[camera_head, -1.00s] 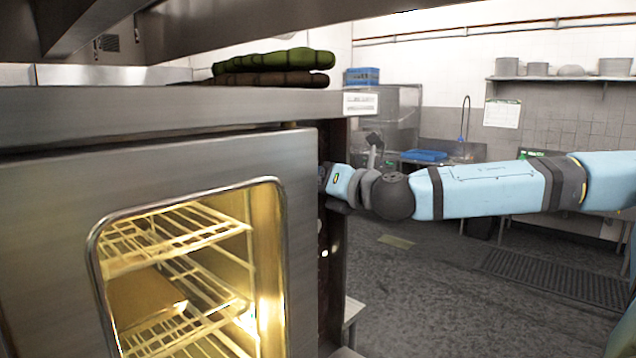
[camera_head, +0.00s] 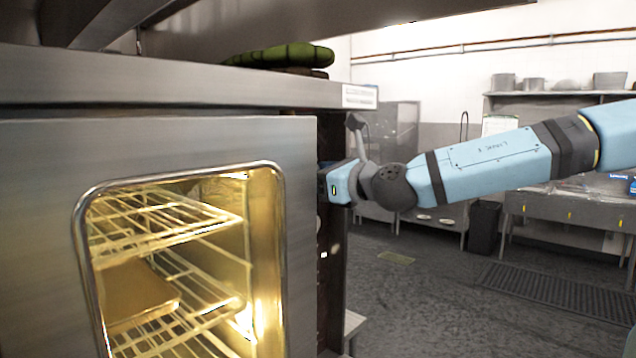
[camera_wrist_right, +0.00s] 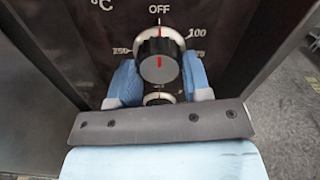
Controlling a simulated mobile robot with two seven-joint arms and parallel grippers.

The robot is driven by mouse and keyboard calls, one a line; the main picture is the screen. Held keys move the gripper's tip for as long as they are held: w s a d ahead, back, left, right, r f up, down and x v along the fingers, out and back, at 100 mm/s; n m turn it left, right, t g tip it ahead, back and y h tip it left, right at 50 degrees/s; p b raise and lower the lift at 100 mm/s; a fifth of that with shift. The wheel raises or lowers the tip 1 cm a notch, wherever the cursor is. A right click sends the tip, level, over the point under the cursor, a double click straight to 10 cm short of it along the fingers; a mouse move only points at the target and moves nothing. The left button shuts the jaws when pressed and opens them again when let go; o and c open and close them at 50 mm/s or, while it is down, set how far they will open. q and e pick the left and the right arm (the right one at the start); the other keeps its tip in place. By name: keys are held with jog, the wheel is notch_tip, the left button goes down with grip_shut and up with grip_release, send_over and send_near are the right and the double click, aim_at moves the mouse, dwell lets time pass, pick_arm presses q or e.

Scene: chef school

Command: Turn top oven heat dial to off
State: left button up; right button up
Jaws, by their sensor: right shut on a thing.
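The top oven heat dial (camera_wrist_right: 160,58) is a black ribbed knob on a silver ring, with a red mark pointing up toward the OFF label (camera_wrist_right: 160,10). It shows in the right wrist view; the oven door hides it in the head view. My right gripper (camera_wrist_right: 160,82) has one blue finger on each side of the dial and is shut on it. In the head view my right arm reaches in from the right, and its gripper (camera_head: 338,184) is at the oven's right side panel. My left gripper is not in view.
The lit oven (camera_head: 200,128) stands at the left with racks behind its door window. A second, smaller dial (camera_wrist_right: 160,98) sits just below the top one. Green mitts (camera_head: 285,55) lie on top of the oven. Open floor (camera_head: 430,300) lies to the right.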

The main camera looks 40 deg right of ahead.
dwell(0.5)
jog(key=o, duration=0.9)
jog(key=s+b, duration=0.1)
jog(key=s, duration=0.3)
jog(key=s+b, duration=0.1)
jog(key=s, duration=0.4)
jog(key=s+d+b, duration=0.1)
jog(key=s+b, duration=0.1)
jog(key=s, duration=0.2)
jog(key=shift+s+d, duration=0.1)
jog(key=shift+s, duration=0.3)
